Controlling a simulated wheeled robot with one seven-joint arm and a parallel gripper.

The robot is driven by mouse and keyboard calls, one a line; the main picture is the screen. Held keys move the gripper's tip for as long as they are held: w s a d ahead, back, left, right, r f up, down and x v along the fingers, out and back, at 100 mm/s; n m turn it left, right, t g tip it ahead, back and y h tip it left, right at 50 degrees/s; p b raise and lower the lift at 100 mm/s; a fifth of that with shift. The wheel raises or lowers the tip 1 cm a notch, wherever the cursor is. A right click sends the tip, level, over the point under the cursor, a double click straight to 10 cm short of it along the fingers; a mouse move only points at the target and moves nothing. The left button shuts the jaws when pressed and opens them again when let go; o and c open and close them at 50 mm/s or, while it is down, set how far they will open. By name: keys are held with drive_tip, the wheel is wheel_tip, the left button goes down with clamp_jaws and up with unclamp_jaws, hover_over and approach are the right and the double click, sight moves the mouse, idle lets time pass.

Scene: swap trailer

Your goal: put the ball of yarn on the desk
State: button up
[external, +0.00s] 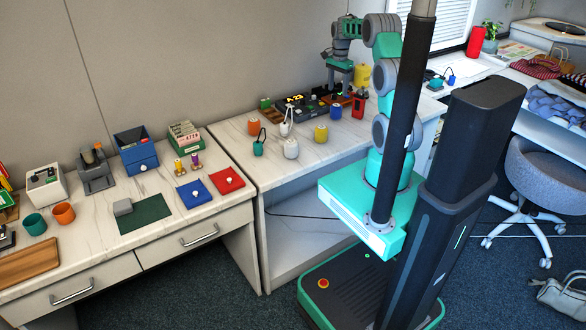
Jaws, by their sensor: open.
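I cannot clearly pick out a ball of yarn in the external view; small items on the counters are hard to tell apart at this size. My gripper (340,90) is at the far end of the middle counter (300,165), pointing down above or beside a dark tray of small items (298,105). It is open, and I see nothing held in it. A yellow object (362,76) stands just behind and right of it. A white desk (535,95) with folded cloths runs along the right, with a grey chair (540,172) at it.
The left counter (95,255) holds a blue box (137,152), cups and mats. A grey bag (562,298) lies on the floor at right.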

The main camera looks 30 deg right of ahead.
sight(336, 105)
drive_tip(key=f, duration=0.6)
drive_tip(key=f+p, duration=0.1)
drive_tip(key=f, duration=0.5)
drive_tip(key=shift+w+d+p, duration=0.15)
drive_tip(key=shift+w+p, duration=0.05)
drive_tip(key=shift+p, duration=0.1)
drive_tip(key=c, duration=1.3)
drive_tip(key=shift+o, duration=0.2)
drive_tip(key=shift+r+b, duration=0.3)
drive_tip(key=shift+r, duration=0.3)
drive_tip(key=s+a+r+n+b, duration=0.1)
drive_tip(key=s+a+r+n, duration=0.2)
drive_tip(key=s+r+n, duration=0.4)
drive_tip(key=s+a+r+n+b, duration=0.2)
drive_tip(key=s+a+r+n, duration=0.25)
drive_tip(key=s, duration=0.35)
drive_tip(key=w+a+r+n, duration=0.1)
drive_tip(key=a+r+n, duration=0.1)
drive_tip(key=a, duration=0.5)
drive_tip(key=w+a+r+n+p, duration=0.1)
drive_tip(key=a+n, duration=0.1)
drive_tip(key=a, duration=0.5)
drive_tip(key=shift+a+r+n, duration=0.15)
drive_tip(key=shift+r+n, duration=0.2)
drive_tip(key=shift+r, duration=0.05)
